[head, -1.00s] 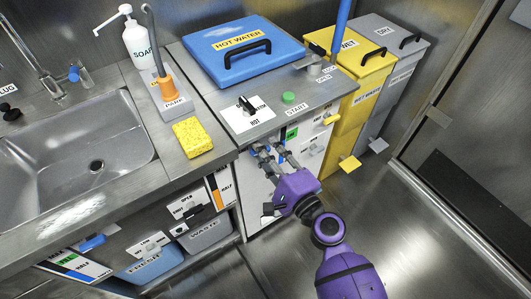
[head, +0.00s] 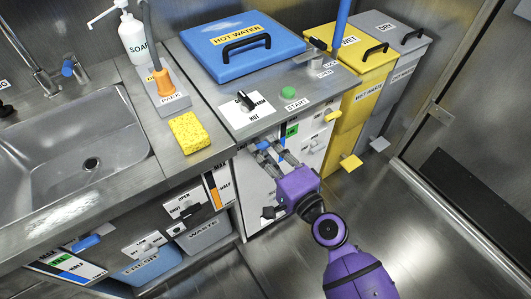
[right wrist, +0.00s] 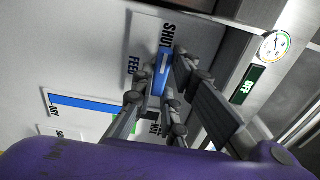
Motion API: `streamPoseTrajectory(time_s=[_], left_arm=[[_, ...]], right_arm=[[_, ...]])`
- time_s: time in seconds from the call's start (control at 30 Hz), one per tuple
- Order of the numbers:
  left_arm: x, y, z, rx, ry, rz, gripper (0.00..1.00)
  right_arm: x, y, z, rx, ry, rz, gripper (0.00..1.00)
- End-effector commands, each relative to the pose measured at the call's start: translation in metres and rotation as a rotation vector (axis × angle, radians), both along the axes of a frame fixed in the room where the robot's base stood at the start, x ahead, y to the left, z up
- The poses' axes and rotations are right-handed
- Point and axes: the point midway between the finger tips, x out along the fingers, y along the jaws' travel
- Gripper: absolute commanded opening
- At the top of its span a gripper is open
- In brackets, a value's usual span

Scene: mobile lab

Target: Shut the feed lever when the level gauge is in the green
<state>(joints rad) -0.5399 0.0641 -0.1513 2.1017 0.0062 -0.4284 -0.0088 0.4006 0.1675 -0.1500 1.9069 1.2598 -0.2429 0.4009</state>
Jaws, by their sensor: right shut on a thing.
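The feed lever (right wrist: 161,76) is a blue handle on the white front panel, beside the SHUT and FEED lettering in the right wrist view. My right gripper (right wrist: 155,88) is shut on it, one finger on each side. In the head view the gripper (head: 273,152) reaches the panel below the HOT knob, with the blue lever (head: 262,147) at its fingertips. A level gauge (right wrist: 80,104) shows a long blue bar running toward a green patch. A finger partly hides that end, so I cannot tell exactly where the level stands. My left gripper is out of view.
A round dial (right wrist: 273,46) and a green OFF sign (right wrist: 248,85) are near the gripper. The grey counter top (head: 268,118) overhangs the panel. Yellow (head: 350,110) and grey (head: 390,90) bins stand to the right. Floor (head: 400,230) is clear at lower right.

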Motion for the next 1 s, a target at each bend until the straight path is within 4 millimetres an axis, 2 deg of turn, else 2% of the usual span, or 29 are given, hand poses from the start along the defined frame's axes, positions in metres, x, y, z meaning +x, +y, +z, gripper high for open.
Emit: streamPoseTrajectory(time_s=[0.27,0.3,0.43,0.8,1.0], left_arm=[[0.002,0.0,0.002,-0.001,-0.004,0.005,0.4],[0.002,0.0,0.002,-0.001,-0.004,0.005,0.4],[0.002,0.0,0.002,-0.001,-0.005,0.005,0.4],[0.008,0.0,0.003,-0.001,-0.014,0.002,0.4],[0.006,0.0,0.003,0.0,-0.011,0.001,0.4]], right_arm=[[0.001,0.001,0.002,-0.014,-0.01,0.0,0.0],[0.001,0.001,0.002,-0.014,-0.01,0.001,0.15],[0.001,0.001,0.002,-0.012,-0.011,0.001,0.31],[-0.002,-0.001,0.0,-0.013,-0.007,0.0,0.31],[-0.023,-0.014,-0.001,-0.015,-0.005,0.002,0.31]])
